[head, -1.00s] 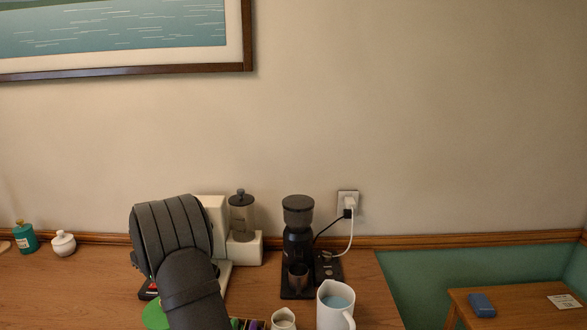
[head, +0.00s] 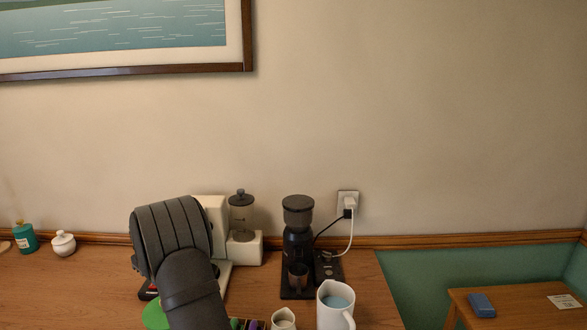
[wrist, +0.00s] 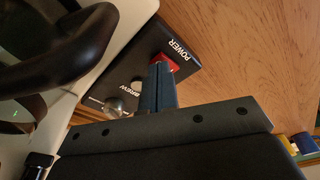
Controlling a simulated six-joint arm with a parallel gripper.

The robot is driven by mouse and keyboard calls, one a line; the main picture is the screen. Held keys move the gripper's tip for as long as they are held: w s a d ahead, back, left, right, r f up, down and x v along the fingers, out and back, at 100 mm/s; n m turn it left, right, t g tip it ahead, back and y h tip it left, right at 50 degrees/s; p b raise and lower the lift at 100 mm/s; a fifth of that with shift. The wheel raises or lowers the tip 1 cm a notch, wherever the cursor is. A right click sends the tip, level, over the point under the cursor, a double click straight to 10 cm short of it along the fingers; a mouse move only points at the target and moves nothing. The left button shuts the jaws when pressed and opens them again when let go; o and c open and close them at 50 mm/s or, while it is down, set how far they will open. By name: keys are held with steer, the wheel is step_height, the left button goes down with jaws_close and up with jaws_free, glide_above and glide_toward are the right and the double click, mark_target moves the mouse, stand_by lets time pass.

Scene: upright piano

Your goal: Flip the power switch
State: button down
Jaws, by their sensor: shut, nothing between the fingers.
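The power switch (wrist: 172,62) is a small red part beside the white word POWER on a dark control panel (wrist: 150,42), seen in the wrist view. My gripper (wrist: 161,68) is shut with nothing between its fingers. Its fingertips are right at the red switch and cover part of it; I cannot tell if they press on it. In the head view my own arm hides the gripper, the switch and much of the white coffee machine (head: 211,208).
A round knob (wrist: 120,102) and the BREW label are close by the fingers. A black handle (wrist: 75,50) hangs over the panel's left. In the head view, a black grinder (head: 298,240) and a white pitcher (head: 326,318) stand to the right.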

steer(key=shift+f, duration=0.25)
steer(key=shift+r, duration=3.55)
step_height(320, 180, down, 7)
steer(key=shift+r, duration=0.1)
